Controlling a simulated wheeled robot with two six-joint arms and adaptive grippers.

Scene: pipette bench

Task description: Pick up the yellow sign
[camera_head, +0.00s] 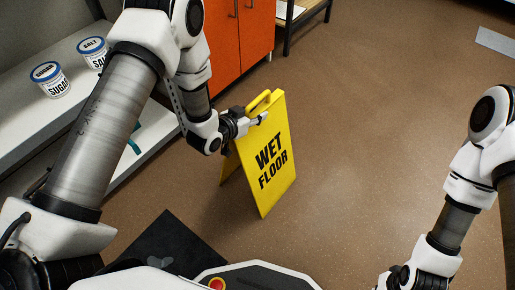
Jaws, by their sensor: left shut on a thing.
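The yellow sign (274,160) is a folding A-frame reading "WET FLOOR". It stands upright and spread in the middle of the view, with its lower edge at or close to the brown floor; I cannot tell whether it touches. My left gripper (259,118) is at the top of the sign, shut on its upper part near the handle. The gripper hides part of the sign's top left edge. My right arm shows at the right; its gripper (398,280) is only partly visible at the bottom edge, and its fingers cannot be made out.
A white shelf (38,128) at the left bears sugar (50,80) and salt (92,54) tubs. An orange cabinet (236,42) stands behind the sign. A dark mat (165,243) lies at the bottom left. The floor (390,110) right of the sign is clear.

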